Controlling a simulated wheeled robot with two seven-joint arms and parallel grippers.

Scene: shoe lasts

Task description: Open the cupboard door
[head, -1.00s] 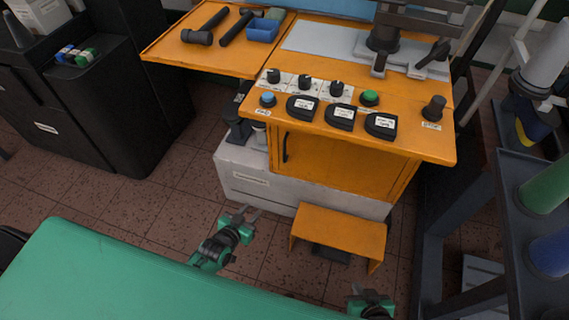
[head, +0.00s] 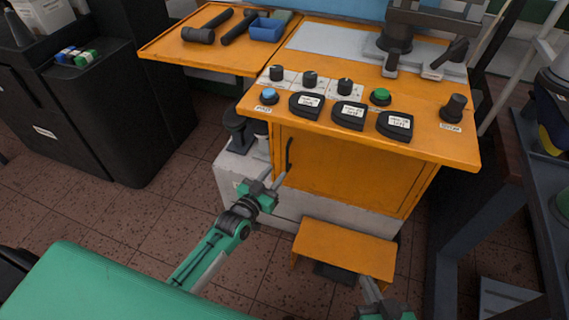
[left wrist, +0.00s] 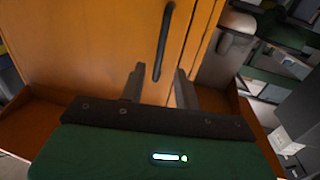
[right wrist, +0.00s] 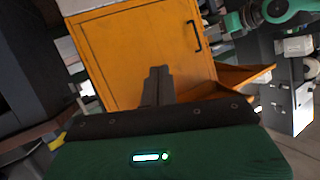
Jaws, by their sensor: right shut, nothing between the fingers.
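The orange cupboard door (head: 350,180) is shut, under the orange worktop. Its black vertical handle (head: 289,155) is at the door's left side. My left gripper (head: 273,177) is open and empty, just in front of and below the handle. In the left wrist view, the handle (left wrist: 163,42) lies ahead between the two spread fingers (left wrist: 160,85), apart from them. My right gripper (head: 368,285) is low, by the orange step. In the right wrist view its fingers (right wrist: 158,75) are together and empty, facing the door (right wrist: 135,50); the handle (right wrist: 194,36) is to the upper right.
An orange step (head: 345,247) juts out below the door. The worktop (head: 430,135) above carries knobs, buttons and black labelled pads. A dark rack (head: 545,200) stands at the right. The floor (head: 150,215) to the left is clear.

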